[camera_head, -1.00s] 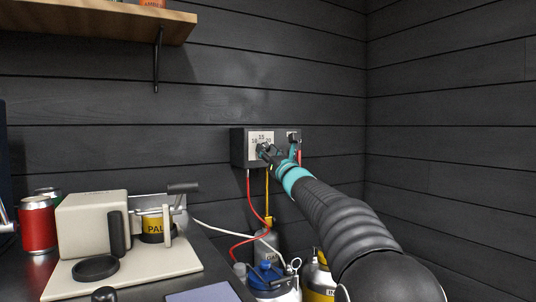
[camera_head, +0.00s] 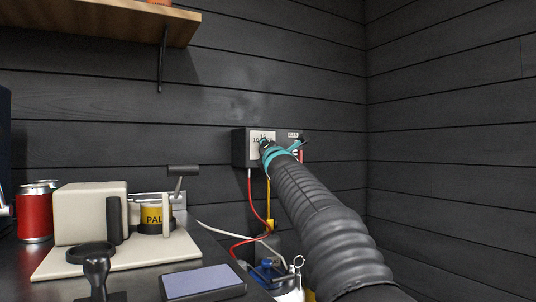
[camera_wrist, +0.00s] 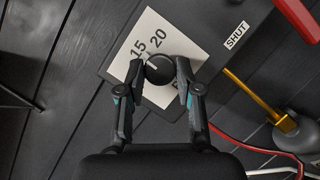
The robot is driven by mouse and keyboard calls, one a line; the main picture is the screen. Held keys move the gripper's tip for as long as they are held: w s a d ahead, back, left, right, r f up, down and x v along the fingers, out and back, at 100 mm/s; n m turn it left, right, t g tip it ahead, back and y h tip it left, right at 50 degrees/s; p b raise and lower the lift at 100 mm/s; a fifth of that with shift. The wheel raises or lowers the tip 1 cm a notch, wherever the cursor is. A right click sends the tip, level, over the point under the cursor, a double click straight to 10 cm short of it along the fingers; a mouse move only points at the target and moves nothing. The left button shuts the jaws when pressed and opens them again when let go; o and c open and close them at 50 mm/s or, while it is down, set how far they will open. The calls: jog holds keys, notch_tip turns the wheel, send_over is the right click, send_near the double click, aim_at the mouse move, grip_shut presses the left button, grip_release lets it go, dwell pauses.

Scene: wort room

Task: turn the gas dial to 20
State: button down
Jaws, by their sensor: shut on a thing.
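The gas dial (camera_wrist: 159,69) is a small round black knob on a white scale plate (camera_wrist: 168,32) printed with 15, 20 and a partly hidden mark. A pale pointer line shows on the knob, but I cannot tell exactly which value it meets. My gripper (camera_wrist: 160,73) has its two fingers on either side of the knob and is shut on it. In the head view my gripper (camera_head: 266,146) reaches the dark wall box (camera_head: 240,148) and covers most of the dial; the scale plate (camera_head: 258,136) shows behind it.
A red lever (camera_wrist: 298,18) and a SHUT label (camera_wrist: 236,36) sit beside the scale plate. Red and yellow hoses (camera_head: 251,195) hang under the box towards gas bottles. The worktop at left holds a cream machine (camera_head: 90,212), red cans (camera_head: 35,215) and a dark pad (camera_head: 203,281).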

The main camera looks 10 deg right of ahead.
jog(key=shift+r+m+g+h+p, duration=0.2)
jog(key=shift+m+g+p, duration=0.4)
jog(key=shift+m+p, duration=0.95)
jog(key=shift+r+m+g+h+p, duration=0.2)
jog(key=shift+m+g+p, duration=0.4)
jog(key=shift+m+p, duration=0.85)
jog(key=shift+r+m+g+h+p, duration=0.15)
jog(key=shift+m+g+p, duration=0.45)
jog(key=shift+m+p, duration=0.95)
jog(key=shift+f+m+b, duration=0.1)
jog(key=shift+m+b, duration=0.2)
jog(key=shift+m, duration=0.15)
jog(key=c, duration=0.8)
grip_release()
jog(key=shift+f, duration=0.1)
jog(key=shift+s, duration=0.15)
jog(key=s, duration=0.7)
jog(key=s+a, duration=0.1)
jog(key=s, duration=0.3)
jog(key=shift+s+r, duration=0.35)
jog(key=shift+r, duration=0.05)
